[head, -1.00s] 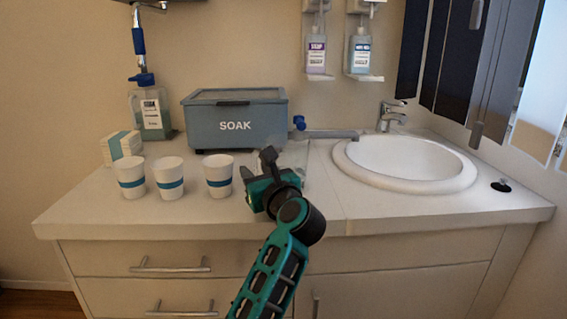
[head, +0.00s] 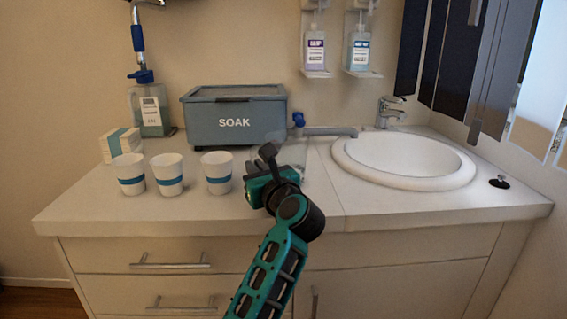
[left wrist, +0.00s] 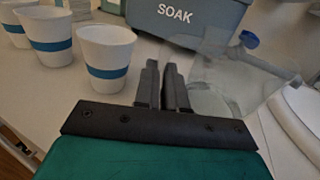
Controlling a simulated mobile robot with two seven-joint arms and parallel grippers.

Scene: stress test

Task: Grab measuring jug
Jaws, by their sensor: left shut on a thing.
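The measuring jug (head: 297,157) is clear and hard to make out. It stands on the counter in front of the grey SOAK box, partly hidden behind my left gripper (head: 268,154). In the left wrist view the jug (left wrist: 228,82) shows as a see-through body just right of the fingers. My left gripper (left wrist: 163,70) has its dark fingers almost together, shut on the jug at its left side. The exact part held is too faint to tell. My right gripper is in neither view.
Several white paper cups with blue bands stand left of my gripper, the nearest being a cup (head: 217,172). The SOAK box (head: 234,125) with a blue tap (head: 298,119) is behind. A sink (head: 404,160) lies to the right. The front counter strip is clear.

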